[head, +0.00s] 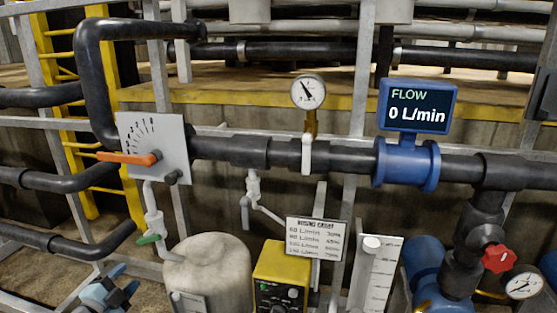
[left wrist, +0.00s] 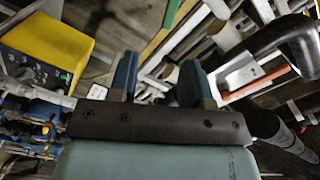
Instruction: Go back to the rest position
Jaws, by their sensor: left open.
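My left gripper (head: 118,292) is low at the left edge of the head view, with its blue fingers apart and nothing visible between them. The left wrist view shows the same gripper (left wrist: 160,78) with its two blue fingers spread. In the head view it is left of the beige tank (head: 205,268) and below the green-handled valve (head: 149,239), apart from both as far as I can tell. My right gripper does not show in either view.
An orange lever (head: 130,157) sits on a white scale plate (head: 172,135). A blue flow meter (head: 417,106) reads 0 L/min. Black pipes cross behind.

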